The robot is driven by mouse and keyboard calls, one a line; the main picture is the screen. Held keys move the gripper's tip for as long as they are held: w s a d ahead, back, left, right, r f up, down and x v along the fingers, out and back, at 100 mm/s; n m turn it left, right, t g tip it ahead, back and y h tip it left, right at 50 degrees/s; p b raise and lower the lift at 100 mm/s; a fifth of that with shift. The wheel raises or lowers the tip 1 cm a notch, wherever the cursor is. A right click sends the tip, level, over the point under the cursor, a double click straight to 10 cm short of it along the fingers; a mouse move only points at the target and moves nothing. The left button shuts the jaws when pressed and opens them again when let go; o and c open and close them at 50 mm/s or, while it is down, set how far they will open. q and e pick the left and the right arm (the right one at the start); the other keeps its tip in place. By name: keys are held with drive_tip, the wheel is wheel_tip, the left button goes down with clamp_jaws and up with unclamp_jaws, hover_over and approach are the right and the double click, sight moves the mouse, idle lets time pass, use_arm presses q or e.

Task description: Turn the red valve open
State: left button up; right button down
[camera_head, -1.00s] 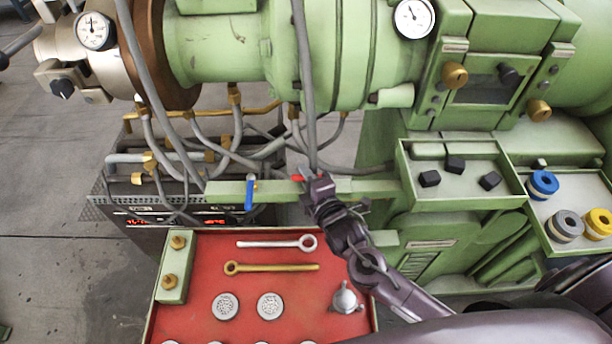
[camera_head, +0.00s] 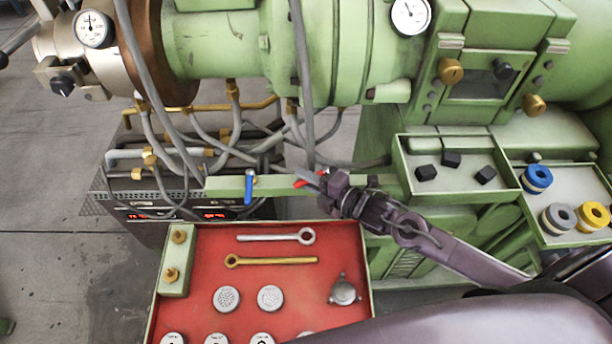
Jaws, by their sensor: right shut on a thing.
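The red valve (camera_head: 305,182) is a small red handle on the green bar (camera_head: 227,186) below the extruder. Only part of it shows beside my right gripper (camera_head: 318,180). The gripper comes in from the right and its jaws are shut on the red handle, hiding the rest of it. A blue valve handle (camera_head: 248,189) hangs pointing down on the same bar, to the left. My left gripper is not in view.
A red tray (camera_head: 210,260) with wrenches and round metal parts lies below the bar. Grey hoses (camera_head: 235,125) hang close behind the valves. Green trays (camera_head: 460,190) with black blocks and coloured rings stand at the right.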

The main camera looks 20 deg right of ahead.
drive_tip(key=shift+s+f+n+g, duration=0.1)
drive_tip(key=shift+s+n+g, duration=0.05)
drive_tip(key=shift+n+g, duration=0.15)
drive_tip(key=c, duration=1.7)
unclamp_jaws()
